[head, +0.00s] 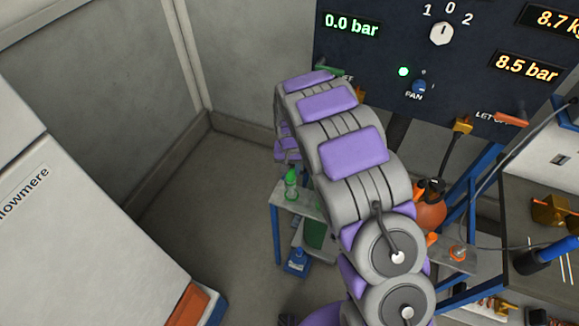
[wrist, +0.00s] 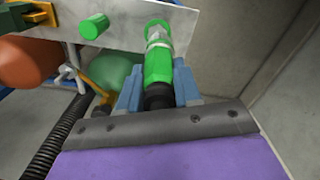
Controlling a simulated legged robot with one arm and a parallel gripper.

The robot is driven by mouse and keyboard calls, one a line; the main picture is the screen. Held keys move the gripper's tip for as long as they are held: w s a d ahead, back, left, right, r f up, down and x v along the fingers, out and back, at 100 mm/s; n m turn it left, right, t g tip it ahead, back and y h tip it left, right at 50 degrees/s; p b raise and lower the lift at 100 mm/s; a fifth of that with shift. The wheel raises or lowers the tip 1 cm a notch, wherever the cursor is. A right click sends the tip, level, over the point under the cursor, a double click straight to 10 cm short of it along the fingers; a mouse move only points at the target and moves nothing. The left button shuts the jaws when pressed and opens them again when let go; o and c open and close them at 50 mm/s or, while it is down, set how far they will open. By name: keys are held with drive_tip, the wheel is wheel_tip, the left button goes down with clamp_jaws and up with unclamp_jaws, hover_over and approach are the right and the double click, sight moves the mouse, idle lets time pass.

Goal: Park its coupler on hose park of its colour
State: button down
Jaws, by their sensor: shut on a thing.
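In the wrist view a green coupler (wrist: 158,68) with a silver nose is held between the blue fingers of my gripper (wrist: 158,88). Its nose points at a green peg (wrist: 158,25) on a pale metal plate (wrist: 120,45). Nose and peg overlap in the picture; I cannot tell whether they touch or are joined. A second green peg (wrist: 95,27) on the plate, to the left, is bare. In the head view my gripper is hidden behind my arm, and I cannot make out the held coupler.
An orange rounded tank (wrist: 28,62) and a black ridged hose (wrist: 52,140) lie left of the gripper. In the head view a dark control panel (head: 375,45) stands at the back and a pale cabinet (head: 80,230) at the left. Floor (head: 225,200) between is clear.

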sight(292, 177)
drive_tip(key=shift+d+r, duration=0.1)
drive_tip(key=shift+d, duration=0.35)
drive_tip(key=shift+a, duration=0.15)
drive_tip(key=shift+a, duration=0.45)
drive_tip(key=shift+d+p, duration=0.4)
drive_tip(key=shift+d, duration=0.05)
idle(0.5)
drive_tip(key=shift+f, duration=2.6)
drive_tip(key=c, duration=0.7)
unclamp_jaws()
